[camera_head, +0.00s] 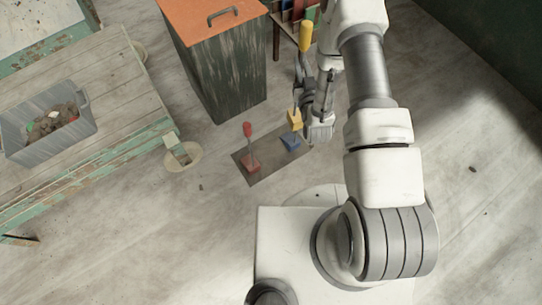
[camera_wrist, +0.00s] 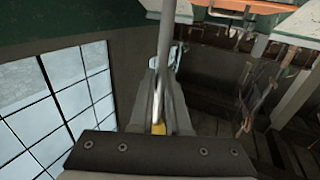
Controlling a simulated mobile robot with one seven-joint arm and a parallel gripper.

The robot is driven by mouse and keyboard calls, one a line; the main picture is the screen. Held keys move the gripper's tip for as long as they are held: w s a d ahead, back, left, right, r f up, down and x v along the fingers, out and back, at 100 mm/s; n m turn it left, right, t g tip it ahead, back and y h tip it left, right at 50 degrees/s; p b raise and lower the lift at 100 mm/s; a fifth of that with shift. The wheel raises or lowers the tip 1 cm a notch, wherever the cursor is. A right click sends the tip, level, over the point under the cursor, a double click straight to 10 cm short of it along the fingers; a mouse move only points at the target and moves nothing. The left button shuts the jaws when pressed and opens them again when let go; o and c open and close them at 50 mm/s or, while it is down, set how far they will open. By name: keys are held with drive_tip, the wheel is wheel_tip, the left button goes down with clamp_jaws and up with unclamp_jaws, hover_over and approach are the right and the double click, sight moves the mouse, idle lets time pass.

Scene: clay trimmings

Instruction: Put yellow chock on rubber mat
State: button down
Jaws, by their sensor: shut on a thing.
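The yellow chock (camera_head: 295,119) is a small block on a thin rod, with a yellow handle (camera_head: 305,36) at its top. My gripper (camera_head: 300,82) is shut on its rod, with the block hanging low over the far right part of the dark rubber mat (camera_head: 268,175). I cannot tell whether the block touches the mat. In the wrist view the rod runs between my fingers (camera_wrist: 161,92), and a bit of yellow (camera_wrist: 158,128) shows near the palm. A red chock (camera_head: 250,163) with a red handle and a blue chock (camera_head: 291,142) stand on the mat.
A dark cabinet (camera_head: 225,85) with an orange top stands behind the mat. A wooden bench (camera_head: 115,90) at left carries a grey bin (camera_head: 45,148) of trimmings. A pale round object (camera_head: 183,157) lies left of the mat.

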drive_tip(key=s+a+f+n+y+b, duration=0.1)
drive_tip(key=s+a+f+b, duration=0.25)
drive_tip(key=f, duration=0.65)
drive_tip(key=s+a+f+n+g+y+b, duration=0.15)
drive_tip(key=f+b, duration=0.25)
drive_tip(key=f, duration=0.6)
drive_tip(key=s+a+f+y+b, duration=0.2)
drive_tip(key=s+a+f+b, duration=0.15)
drive_tip(key=f, duration=0.65)
drive_tip(key=w+a+f+b, duration=0.3)
drive_tip(key=w+f+b, duration=0.5)
drive_tip(key=w+f, duration=0.3)
drive_tip(key=shift+w+a, duration=0.35)
drive_tip(key=shift+w, duration=0.1)
drive_tip(key=shift+f, duration=0.1)
drive_tip(key=c, duration=0.9)
unclamp_jaws()
drive_tip(key=shift+f, duration=0.1)
